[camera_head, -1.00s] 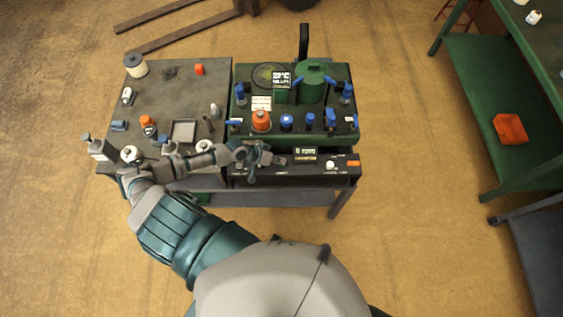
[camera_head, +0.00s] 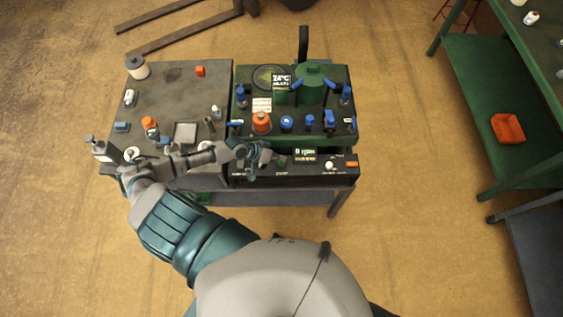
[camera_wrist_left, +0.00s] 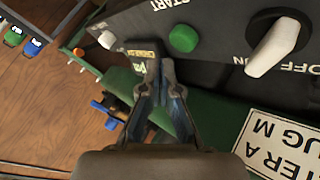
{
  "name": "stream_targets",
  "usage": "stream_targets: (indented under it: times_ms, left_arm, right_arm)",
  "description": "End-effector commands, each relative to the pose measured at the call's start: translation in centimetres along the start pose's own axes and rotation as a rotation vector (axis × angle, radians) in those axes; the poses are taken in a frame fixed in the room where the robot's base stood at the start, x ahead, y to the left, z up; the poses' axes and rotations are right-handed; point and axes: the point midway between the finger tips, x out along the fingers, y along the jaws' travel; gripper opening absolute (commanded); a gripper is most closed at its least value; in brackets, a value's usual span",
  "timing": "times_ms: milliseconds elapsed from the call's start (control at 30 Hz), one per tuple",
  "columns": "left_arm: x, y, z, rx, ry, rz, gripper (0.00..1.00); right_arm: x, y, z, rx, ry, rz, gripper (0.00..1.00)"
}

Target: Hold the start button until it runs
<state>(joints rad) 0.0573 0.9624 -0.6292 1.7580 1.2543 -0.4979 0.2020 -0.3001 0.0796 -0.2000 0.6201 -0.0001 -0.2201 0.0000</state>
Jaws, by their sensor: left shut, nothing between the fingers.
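The mower's dark control panel (camera_head: 340,172) runs along the front of the green machine. In the left wrist view a round green button (camera_wrist_left: 183,38) sits on the panel beside the partly visible word START. My left gripper (camera_head: 268,158) is at the left half of the panel, shut and empty. In the left wrist view its closed fingertips (camera_wrist_left: 156,66) are just left of and below the green button; I cannot tell whether they touch anything. The small rpm display (camera_head: 305,153) is right of the gripper, its digit too small to read surely. My right gripper is out of view.
A white ON/OFF knob (camera_wrist_left: 277,46) is right of the green button. Blue clamps and an orange-capped part (camera_head: 261,122) stand on the green deck (camera_head: 300,128) behind. A grey bench (camera_head: 185,95) with bottles is on the left. The floor right of the machine is clear.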

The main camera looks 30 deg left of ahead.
Motion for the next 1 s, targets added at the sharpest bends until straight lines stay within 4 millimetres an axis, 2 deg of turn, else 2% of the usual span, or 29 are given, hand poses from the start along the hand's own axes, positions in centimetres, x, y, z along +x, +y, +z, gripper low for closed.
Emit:
stream_targets:
  times_ms: [100,400,1000]
  left_arm:
    - [-1.2,0.8,-0.9,0.001,0.001,0.000,0.00]
    - [-3.1,2.2,-2.2,0.001,0.000,0.000,0.00]
    - [-2.9,2.3,-2.1,0.002,-0.001,0.001,0.00]
  right_arm:
    - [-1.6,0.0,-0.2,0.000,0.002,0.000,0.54]
    - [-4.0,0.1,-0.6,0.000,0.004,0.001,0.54]
    - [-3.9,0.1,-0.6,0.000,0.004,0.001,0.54]
